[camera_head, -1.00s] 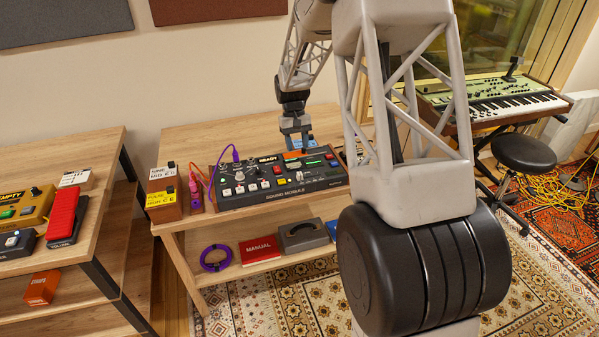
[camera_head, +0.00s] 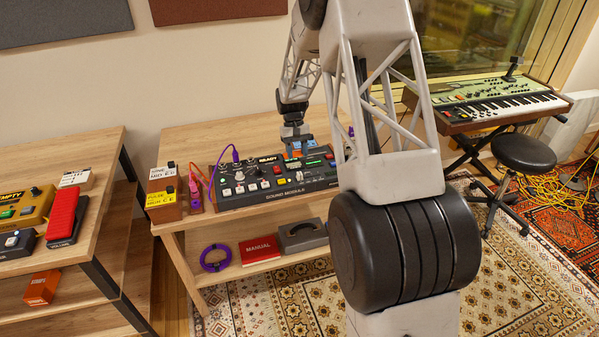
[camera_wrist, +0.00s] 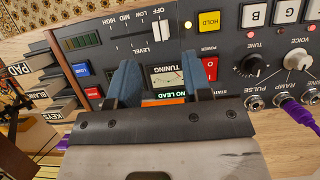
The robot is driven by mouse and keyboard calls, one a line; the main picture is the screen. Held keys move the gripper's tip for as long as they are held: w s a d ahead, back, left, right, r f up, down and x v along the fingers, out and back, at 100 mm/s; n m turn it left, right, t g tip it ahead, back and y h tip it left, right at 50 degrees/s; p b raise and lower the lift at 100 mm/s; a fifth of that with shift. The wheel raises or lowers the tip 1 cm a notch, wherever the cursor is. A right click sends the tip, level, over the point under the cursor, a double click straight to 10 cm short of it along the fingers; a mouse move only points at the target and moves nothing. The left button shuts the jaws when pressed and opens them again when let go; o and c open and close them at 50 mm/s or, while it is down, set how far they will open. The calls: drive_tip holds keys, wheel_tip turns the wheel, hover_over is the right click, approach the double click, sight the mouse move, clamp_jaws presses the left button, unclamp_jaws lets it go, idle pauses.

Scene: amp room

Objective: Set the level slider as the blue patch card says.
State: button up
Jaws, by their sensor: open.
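The sound module (camera_head: 285,190) lies on the wooden desk. In the wrist view its LEVEL slider has a white knob (camera_wrist: 162,30) at the OFF end of the OFF, LOW, MID, HIGH scale. My gripper (camera_wrist: 160,62) is open and empty above the panel. Its blue fingers are apart over the tuning meter (camera_wrist: 167,77), short of the knob in the picture. In the head view my gripper (camera_head: 293,150) is over the module's back part. I cannot make out a blue patch card for certain.
Yellow HOLD (camera_wrist: 208,22) and red POWER (camera_wrist: 210,70) buttons sit near the slider. A purple cable (camera_wrist: 300,115) is plugged in at the right. Labelled boxes (camera_head: 162,210) stand left of the module. The lower shelf holds a red manual (camera_head: 260,249) and purple coil (camera_head: 215,257).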

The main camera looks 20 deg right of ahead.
sight(300, 173)
drive_tip(key=shift+x, duration=3.8)
clamp_jaws()
